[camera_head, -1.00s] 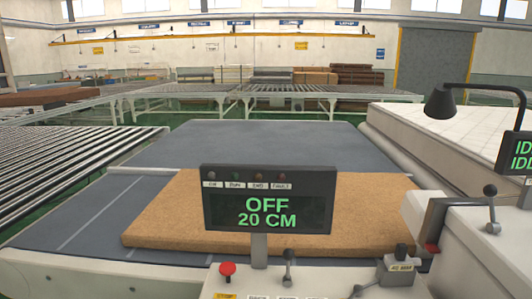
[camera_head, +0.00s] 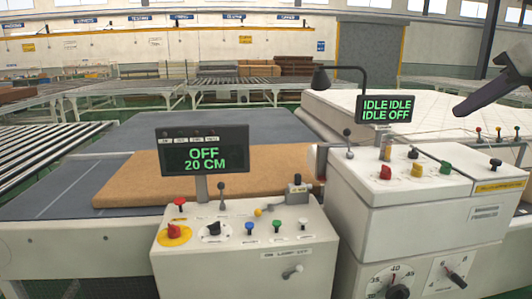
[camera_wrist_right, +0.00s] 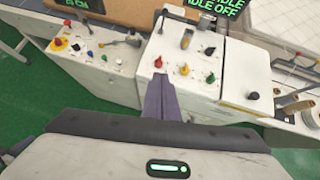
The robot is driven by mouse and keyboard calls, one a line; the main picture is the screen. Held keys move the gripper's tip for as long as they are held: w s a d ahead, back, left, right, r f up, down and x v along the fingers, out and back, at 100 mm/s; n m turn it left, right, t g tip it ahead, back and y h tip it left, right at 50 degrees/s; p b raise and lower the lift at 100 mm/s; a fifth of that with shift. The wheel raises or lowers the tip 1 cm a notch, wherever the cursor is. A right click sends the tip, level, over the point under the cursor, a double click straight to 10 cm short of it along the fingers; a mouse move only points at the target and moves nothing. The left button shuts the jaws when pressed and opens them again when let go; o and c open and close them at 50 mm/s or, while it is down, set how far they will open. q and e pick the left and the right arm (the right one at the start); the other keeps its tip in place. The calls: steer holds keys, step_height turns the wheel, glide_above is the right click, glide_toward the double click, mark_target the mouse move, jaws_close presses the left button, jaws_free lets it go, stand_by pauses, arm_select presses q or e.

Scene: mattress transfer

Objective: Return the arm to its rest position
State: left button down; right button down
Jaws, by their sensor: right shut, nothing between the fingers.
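My right gripper (camera_head: 462,110) comes in from the right edge in the head view, dark and pointing left and down. It hangs in the air in front of the white quilted mattress, apart from the control consoles. In the right wrist view its fingers (camera_wrist_right: 161,95) are together, with nothing between them, and appear over the white console. My left gripper is in neither view now.
The left console (camera_head: 250,245) has a screen (camera_head: 204,150) reading OFF 20 CM. The right console (camera_head: 430,205) has a screen (camera_head: 384,109) reading IDLE IDLE, IDLE OFF. A brown slab (camera_head: 130,183) lies on the grey conveyor. The quilted mattress (camera_head: 430,115) lies behind.

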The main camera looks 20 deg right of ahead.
steer(key=w+a+f+m+t+y, duration=0.1)
steer(key=w+a+f+m+y, duration=0.25)
steer(key=a+f, duration=0.5)
steer(key=w+a+f+m+t+y, duration=0.2)
steer(key=w+a+f+m+y, duration=0.3)
steer(key=f, duration=0.7)
steer(key=w+a+f+m+t+y, duration=0.1)
steer(key=w+a+f+y, duration=0.1)
steer(key=a+f, duration=0.7)
steer(key=s+a+f+m+t+h, duration=0.1)
steer(key=s+a+f+m+h, duration=0.2)
steer(key=f+m, duration=0.65)
steer(key=s+a+f+m+h, duration=0.1)
steer(key=s+f+m+h, duration=0.4)
steer(key=f, duration=0.8)
steer(key=s+a+f+m+g, duration=0.3)
steer(key=s+a+f, duration=0.3)
steer(key=s, duration=0.2)
steer(key=s+a+f+m+g, duration=0.3)
steer(key=s+a+f+m, duration=0.2)
steer(key=s+f+m, duration=0.1)
steer(key=shift+s+a+f, duration=0.4)
steer(key=shift+s+f, duration=0.25)
steer(key=shift+s, duration=0.6)
